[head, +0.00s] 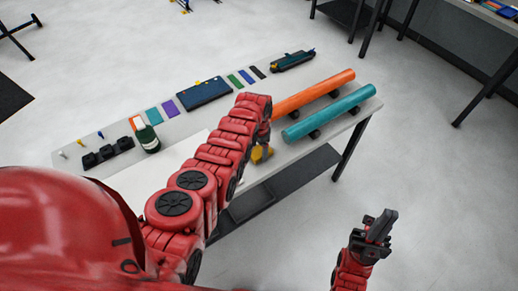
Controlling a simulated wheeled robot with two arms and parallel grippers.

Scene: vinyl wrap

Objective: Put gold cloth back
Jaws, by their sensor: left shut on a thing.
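The gold cloth (262,154) is a small yellow-gold bundle above the near edge of the table, in the middle of the head view. My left gripper (263,142) is at the end of the red arm and is shut on the gold cloth; its fingers are mostly hidden by my wrist. I cannot tell whether the cloth touches the table. My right gripper (376,232) is off the table at the lower right, over the floor; whether its fingers are apart is not clear.
The light table (70,160) holds an orange roll (315,92) and a teal roll (330,112) on dark supports at the right. A dark lower shelf (300,172) lies underneath.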

